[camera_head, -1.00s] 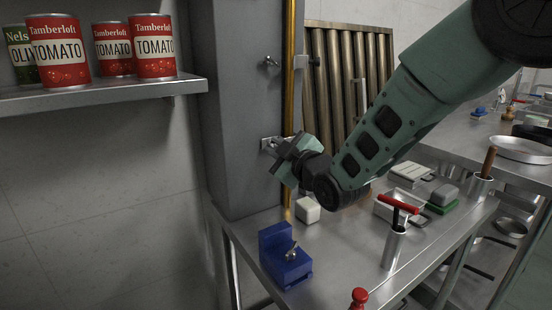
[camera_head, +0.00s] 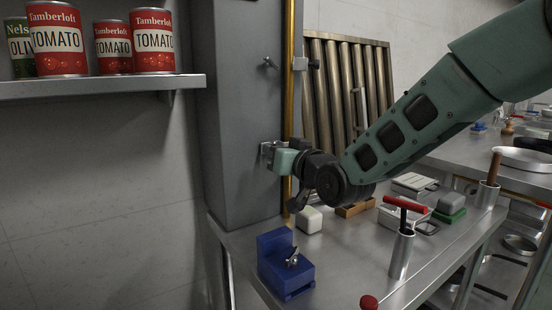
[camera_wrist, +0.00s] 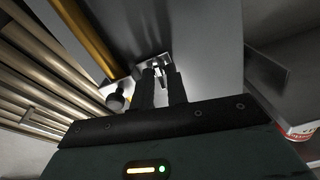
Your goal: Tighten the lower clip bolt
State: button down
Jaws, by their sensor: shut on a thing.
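The lower clip (camera_head: 266,149) is a small metal bracket on the grey column beside the brass-coloured pipe (camera_head: 289,95). My gripper (camera_head: 276,159) is at this clip, with its fingers pointing at the column. In the wrist view, my gripper's two dark fingers (camera_wrist: 161,82) are close together around the small bright metal lower clip bolt (camera_wrist: 157,68). The bolt is mostly hidden by my gripper in the head view. A dark round knob (camera_wrist: 117,98) stands just left of the fingers in the wrist view.
An upper clip (camera_head: 300,63) with a wing bolt (camera_head: 269,63) is higher on the column. A shelf (camera_head: 110,84) with cans is at left.

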jog(key=shift+f+m+b, duration=0.2)
jog(key=shift+m+b, duration=0.65)
jog(key=shift+m, duration=2.85)
jog(key=shift+d, duration=0.1)
jog(key=c, duration=1.4)
grip_release()
jog(key=shift+r, duration=0.1)
jog(key=v, duration=1.7)
jog(key=shift+s+d+p, duration=0.15)
jog(key=shift+s+p, duration=0.05)
jog(key=shift+p, duration=0.1)
